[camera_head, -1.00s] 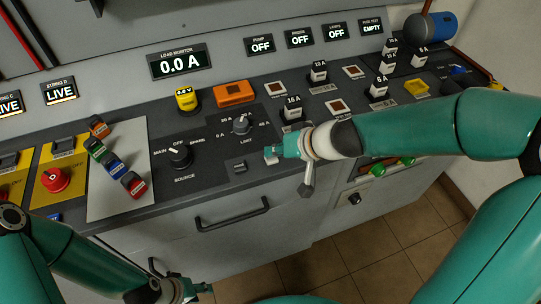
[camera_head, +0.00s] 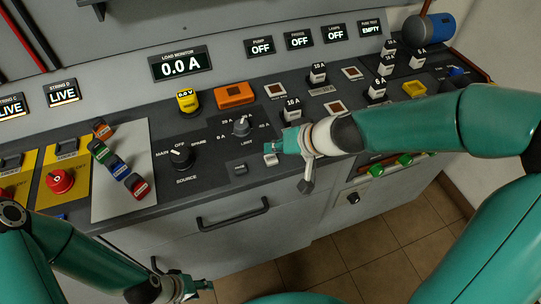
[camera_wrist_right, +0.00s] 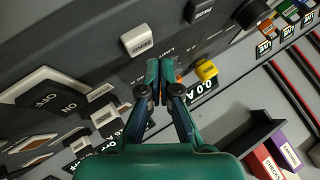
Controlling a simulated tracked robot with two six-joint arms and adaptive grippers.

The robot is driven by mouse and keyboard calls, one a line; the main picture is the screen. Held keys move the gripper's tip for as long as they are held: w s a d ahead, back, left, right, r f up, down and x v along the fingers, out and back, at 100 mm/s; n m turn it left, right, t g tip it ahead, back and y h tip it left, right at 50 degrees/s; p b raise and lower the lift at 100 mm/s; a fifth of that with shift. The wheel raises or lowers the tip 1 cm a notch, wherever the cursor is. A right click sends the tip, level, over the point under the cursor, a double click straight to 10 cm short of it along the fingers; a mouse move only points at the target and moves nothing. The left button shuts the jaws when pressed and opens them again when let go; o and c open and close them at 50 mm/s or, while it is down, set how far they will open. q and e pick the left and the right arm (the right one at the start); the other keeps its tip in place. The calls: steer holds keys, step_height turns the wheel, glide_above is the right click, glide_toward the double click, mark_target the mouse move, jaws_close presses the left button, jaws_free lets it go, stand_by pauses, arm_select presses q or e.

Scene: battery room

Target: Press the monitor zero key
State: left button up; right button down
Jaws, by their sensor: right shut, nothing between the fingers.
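The load monitor (camera_head: 180,62) on the back panel reads 0.0 A. A white key (camera_head: 270,159) and a dark key (camera_head: 239,169) lie on the console below the limit dial. In the right wrist view the white key (camera_wrist_right: 138,39) is left of my fingertips and the dark key (camera_wrist_right: 198,10) is farther up. Their labels are too small to read, so I cannot tell which is the zero key. My right gripper (camera_wrist_right: 160,68) is shut and empty, beside the white key; it also shows in the head view (camera_head: 268,146). My left gripper (camera_head: 198,287) is low, in front of the cabinet, its jaws unclear.
The limit dial (camera_head: 241,126), source dial (camera_head: 180,156) and yellow 0.0 V piece (camera_head: 187,100) stand up from the console. Fuse blocks (camera_head: 292,110) stand to the right. A drawer handle (camera_head: 233,214) is on the cabinet front.

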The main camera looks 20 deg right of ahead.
mark_target(274, 159)
steer(key=shift+r+p, duration=1.75)
steer(key=shift+r, duration=0.55)
steer(key=shift+f, duration=0.1)
